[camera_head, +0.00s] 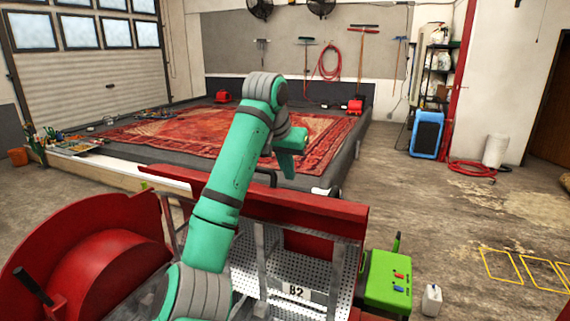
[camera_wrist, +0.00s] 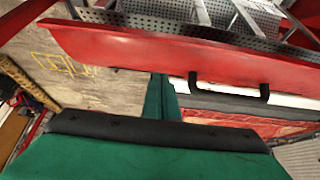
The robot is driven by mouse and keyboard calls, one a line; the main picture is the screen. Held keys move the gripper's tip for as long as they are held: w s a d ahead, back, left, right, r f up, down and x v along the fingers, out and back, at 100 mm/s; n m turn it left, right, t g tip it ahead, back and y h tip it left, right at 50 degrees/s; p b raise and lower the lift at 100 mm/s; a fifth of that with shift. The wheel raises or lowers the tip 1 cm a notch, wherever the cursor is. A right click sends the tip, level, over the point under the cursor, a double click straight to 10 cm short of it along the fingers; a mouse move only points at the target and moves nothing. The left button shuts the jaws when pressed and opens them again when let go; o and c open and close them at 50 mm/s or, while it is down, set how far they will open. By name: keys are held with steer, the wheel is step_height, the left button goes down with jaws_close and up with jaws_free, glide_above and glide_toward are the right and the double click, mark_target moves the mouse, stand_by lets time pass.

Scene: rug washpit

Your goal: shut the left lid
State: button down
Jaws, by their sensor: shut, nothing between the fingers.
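A red machine with a perforated metal basket (camera_head: 312,273), marked "B2", stands in front of me. A long red panel (camera_head: 320,211) stands raised along its far edge; it looks like an open lid. My arm hides part of it, so I cannot tell whether it is one lid or two. In the wrist view the red panel (camera_wrist: 170,52) crosses the top, with a black handle (camera_wrist: 230,88) on its far side. My gripper (camera_head: 291,166) is shut and empty beyond the panel, pointing down. Its fingers (camera_wrist: 161,98) show left of the handle; contact is unclear.
A red rounded drum cover (camera_head: 100,255) with a black lever stands at left. A green box (camera_head: 387,280) and a white jug (camera_head: 432,299) are at right. Behind lies a low platform with a patterned red rug (camera_head: 200,140). The floor at right is mostly open.

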mark_target(286, 203)
steer(key=x, duration=0.4)
steer(key=shift+w+d+f, duration=0.1)
steer(key=shift+f, duration=0.3)
steer(key=shift+s+a, duration=0.2)
steer(key=shift+s, duration=0.35)
steer(key=shift+s+a, duration=0.25)
steer(key=shift+s, duration=0.25)
steer(key=shift+s+f, duration=0.15)
steer(key=shift+s, duration=0.15)
steer(key=shift+s+a, duration=0.25)
steer(key=shift+s, duration=0.15)
